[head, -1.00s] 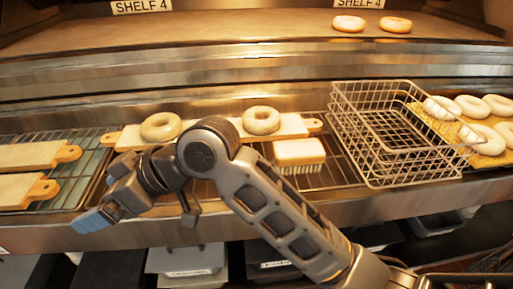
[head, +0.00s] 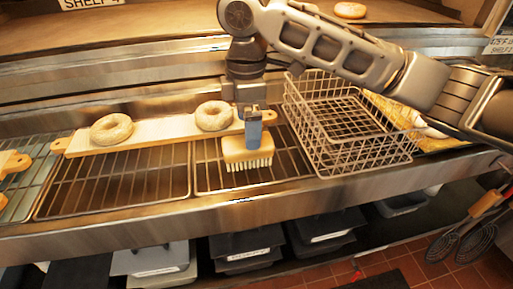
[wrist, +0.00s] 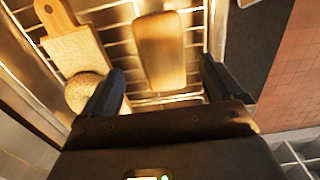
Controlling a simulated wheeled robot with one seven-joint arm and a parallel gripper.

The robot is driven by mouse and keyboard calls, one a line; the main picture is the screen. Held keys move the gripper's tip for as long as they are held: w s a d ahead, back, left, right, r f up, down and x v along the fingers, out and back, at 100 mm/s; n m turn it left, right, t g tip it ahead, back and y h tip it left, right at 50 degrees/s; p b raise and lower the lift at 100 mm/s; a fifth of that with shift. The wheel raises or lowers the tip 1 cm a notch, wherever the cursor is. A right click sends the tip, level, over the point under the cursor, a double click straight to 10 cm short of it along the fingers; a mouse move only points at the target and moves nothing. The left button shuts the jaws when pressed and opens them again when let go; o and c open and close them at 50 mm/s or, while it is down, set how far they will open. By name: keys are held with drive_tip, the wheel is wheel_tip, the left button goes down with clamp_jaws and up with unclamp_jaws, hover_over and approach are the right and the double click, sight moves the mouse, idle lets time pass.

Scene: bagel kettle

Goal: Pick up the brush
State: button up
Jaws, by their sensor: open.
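The brush (head: 247,157) lies bristles down on the wire rack, its tan block on top and pale bristles along its lower edge. In the wrist view the block of the brush (wrist: 161,50) shows from above, ahead of and between my two dark fingers. My gripper (head: 252,125) is open and points down over the brush, with a blue-grey finger in front of its back part. In the wrist view my gripper (wrist: 162,90) has nothing between its fingers. I cannot tell the exact height between fingertips and block.
A wooden board (head: 160,134) with two bagels (head: 112,129) (head: 214,116) lies behind and left of the brush. A wire basket (head: 345,130) stands close on the right. The rack's metal front ledge (head: 130,221) runs below. The rack left of the brush is bare.

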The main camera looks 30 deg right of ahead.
wheel_tip(320, 180, down, 8)
drive_tip(key=shift+a+r+p, duration=0.15)
drive_tip(key=shift+r+p, duration=0.05)
drive_tip(key=shift+p, duration=0.25)
drive_tip(key=c, duration=1.2)
wheel_tip(320, 180, up, 10)
drive_tip(key=shift+r+b, duration=0.1)
drive_tip(key=shift+b, duration=0.25)
